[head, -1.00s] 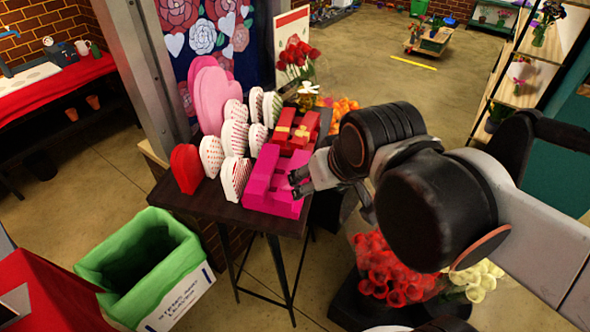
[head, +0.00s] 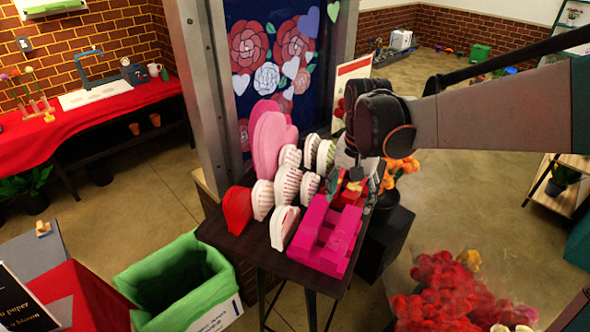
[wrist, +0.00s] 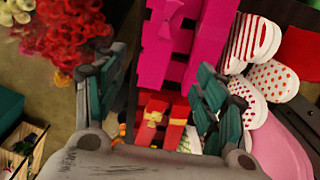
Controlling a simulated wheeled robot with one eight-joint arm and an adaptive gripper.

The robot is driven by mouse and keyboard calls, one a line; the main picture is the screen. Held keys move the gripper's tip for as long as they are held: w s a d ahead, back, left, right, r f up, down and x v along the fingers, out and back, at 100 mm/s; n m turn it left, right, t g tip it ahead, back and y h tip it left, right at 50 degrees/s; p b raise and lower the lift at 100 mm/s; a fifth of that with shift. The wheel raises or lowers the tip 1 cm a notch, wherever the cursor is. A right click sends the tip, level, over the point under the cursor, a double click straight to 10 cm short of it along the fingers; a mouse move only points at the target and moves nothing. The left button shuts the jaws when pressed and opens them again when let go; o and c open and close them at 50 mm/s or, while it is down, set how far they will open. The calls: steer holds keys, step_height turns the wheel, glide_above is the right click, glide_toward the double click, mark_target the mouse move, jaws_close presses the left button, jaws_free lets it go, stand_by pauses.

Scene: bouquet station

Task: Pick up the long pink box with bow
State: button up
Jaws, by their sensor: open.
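Long pink boxes (head: 328,235) lie together on the front right of the dark table in the head view. In the wrist view, a pink box (wrist: 158,60) carries a pink bow near the top of the picture. My gripper (wrist: 152,92) is open, its two teal-padded fingers spread apart on either side of the picture, with nothing between them touching. The pink boxes lie ahead of the fingers, between and beyond them. In the head view, my gripper (head: 362,172) is above the back of the boxes, partly hidden by my wrist.
Red boxes with gold bows (wrist: 155,118) lie beside the pink ones. Heart-shaped boxes (head: 288,185) stand close by on the table (head: 232,240). A green-lined bin (head: 180,275) stands at front left. Red flowers (head: 440,290) are at front right.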

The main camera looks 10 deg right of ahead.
mark_target(343, 231)
step_height(343, 231, down, 14)
steer(key=b, duration=0.2)
steer(key=shift+w+f+b, duration=0.15)
steer(key=shift+f+b, duration=0.05)
steer(key=shift+b, duration=0.15)
steer(key=c, duration=1.2)
